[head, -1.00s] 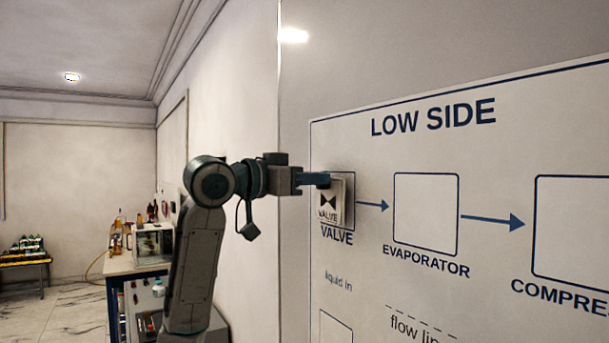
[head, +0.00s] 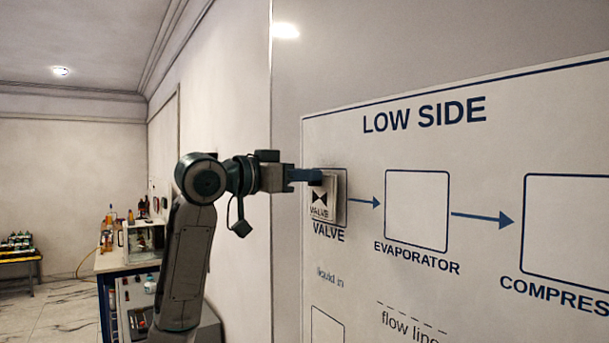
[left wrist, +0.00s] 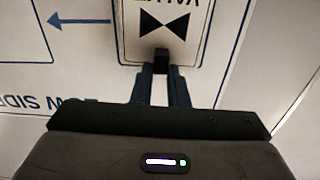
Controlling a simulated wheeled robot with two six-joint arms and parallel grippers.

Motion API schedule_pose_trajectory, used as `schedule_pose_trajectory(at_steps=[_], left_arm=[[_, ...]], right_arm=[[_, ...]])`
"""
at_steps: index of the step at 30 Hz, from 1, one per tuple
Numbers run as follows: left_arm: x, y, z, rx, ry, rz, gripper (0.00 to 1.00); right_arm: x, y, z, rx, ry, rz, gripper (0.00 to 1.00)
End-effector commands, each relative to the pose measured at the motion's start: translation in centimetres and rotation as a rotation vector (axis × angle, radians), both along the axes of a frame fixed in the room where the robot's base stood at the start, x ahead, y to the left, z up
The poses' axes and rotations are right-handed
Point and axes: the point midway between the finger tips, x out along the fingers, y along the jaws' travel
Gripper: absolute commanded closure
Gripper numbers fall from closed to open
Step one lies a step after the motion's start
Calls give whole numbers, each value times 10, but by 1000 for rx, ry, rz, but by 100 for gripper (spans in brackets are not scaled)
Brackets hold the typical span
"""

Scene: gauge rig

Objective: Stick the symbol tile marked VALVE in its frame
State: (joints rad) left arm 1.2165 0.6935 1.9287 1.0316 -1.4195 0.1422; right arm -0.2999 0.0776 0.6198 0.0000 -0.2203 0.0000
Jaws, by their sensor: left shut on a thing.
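The VALVE tile (head: 320,200) is a small white plate with a black bow-tie symbol and the word VALVE. In the head view it is at the VALVE frame (head: 346,200), covering most of it, with the frame's right edge showing beside it. My left gripper (head: 316,176) is shut on the tile at its upper edge. The left wrist view shows the tile (left wrist: 162,30) upside down with the fingers (left wrist: 160,75) at its edge. I cannot tell whether the tile touches the board. My right gripper is not in view.
The white LOW SIDE board (head: 460,280) fills the right side. The empty EVAPORATOR frame (head: 417,211) and a larger frame (head: 570,225) stand to the right, joined by arrows. A bench (head: 125,262) with bottles is far back left.

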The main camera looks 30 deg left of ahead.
Motion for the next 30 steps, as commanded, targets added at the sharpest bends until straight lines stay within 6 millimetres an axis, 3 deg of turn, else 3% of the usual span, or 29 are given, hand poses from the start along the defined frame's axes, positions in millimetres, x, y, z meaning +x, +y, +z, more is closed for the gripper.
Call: schedule_pose_trajectory(at_steps=[30], left_arm=[[11, -5, 1, 0, -1, -1, 100]], right_arm=[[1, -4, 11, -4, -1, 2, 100]])
